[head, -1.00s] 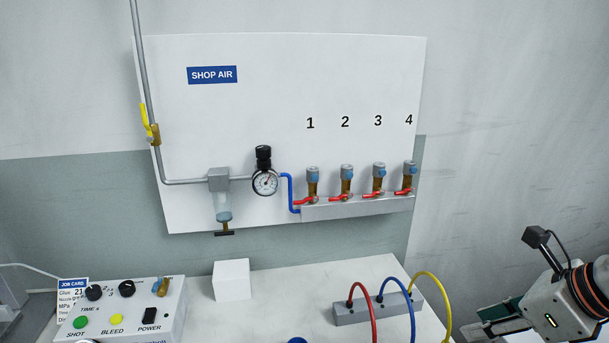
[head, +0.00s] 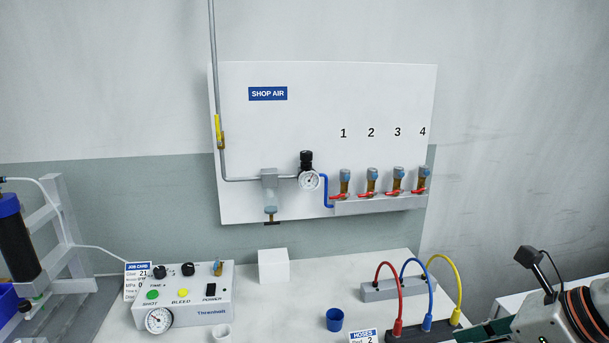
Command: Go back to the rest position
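My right gripper (head: 487,330) is at the lower right of the head view, by the right end of the hose blocks. Its fingers are partly hidden and cut off by the frame edge, so I cannot tell whether they are open or shut. My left gripper is not in view. The shop air panel (head: 330,110) on the wall carries a gauge (head: 309,180) and a row of numbered outlets with red valve handles. The dispenser box (head: 200,294) stands on the white table (head: 300,310).
Red, blue and yellow hoses arch from a grey block (head: 392,289) to a dark block near the gripper. A grey rack (head: 66,240) stands left.

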